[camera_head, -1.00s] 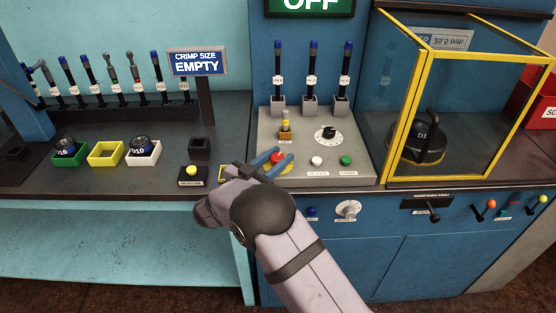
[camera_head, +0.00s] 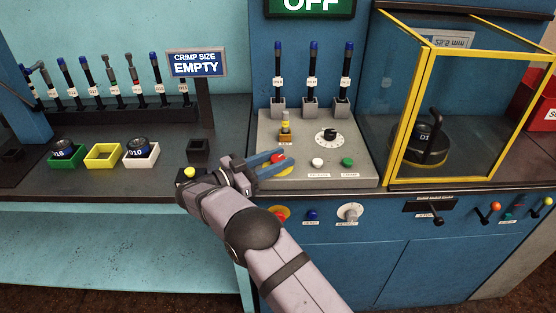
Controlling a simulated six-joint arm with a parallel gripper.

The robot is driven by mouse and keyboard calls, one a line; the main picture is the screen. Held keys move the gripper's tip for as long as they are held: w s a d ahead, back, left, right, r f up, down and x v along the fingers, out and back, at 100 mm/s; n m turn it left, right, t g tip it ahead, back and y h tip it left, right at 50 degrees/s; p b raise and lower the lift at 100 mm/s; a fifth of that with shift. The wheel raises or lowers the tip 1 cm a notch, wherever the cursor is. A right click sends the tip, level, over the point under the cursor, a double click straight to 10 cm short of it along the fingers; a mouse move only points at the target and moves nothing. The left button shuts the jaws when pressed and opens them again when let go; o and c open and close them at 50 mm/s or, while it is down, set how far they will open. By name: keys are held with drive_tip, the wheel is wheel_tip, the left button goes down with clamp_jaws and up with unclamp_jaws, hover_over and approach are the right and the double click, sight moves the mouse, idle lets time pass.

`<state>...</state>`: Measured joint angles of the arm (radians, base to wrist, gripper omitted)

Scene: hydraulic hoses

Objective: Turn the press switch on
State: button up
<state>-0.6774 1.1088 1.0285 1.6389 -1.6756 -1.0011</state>
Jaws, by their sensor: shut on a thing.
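A red knob (camera_head: 278,160) on a yellow plate sits at the left front of the grey control panel (camera_head: 340,180). I take it for the press switch; its label is not visible. My gripper (camera_head: 287,160) reaches it from the left with its blue fingers on either side, shut on the red knob. The fingers hide part of the knob and plate, so its exact angle is hard to tell.
The panel also carries a black dial (camera_head: 328,136), a white button (camera_head: 317,163) and a green button (camera_head: 347,162). A yellow-framed glass guard (camera_head: 393,120) stands to the right. A yellow button (camera_head: 190,173) is close to my wrist. Black posts line the panel's back.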

sight(259, 167)
drive_tip(key=o, duration=1)
drive_tip(key=shift+o, duration=0.2)
drive_tip(key=b+v, duration=0.1)
drive_tip(key=v, duration=0.5)
drive_tip(key=shift+s+a+b, duration=0.35)
drive_tip(key=shift+a, duration=0.2)
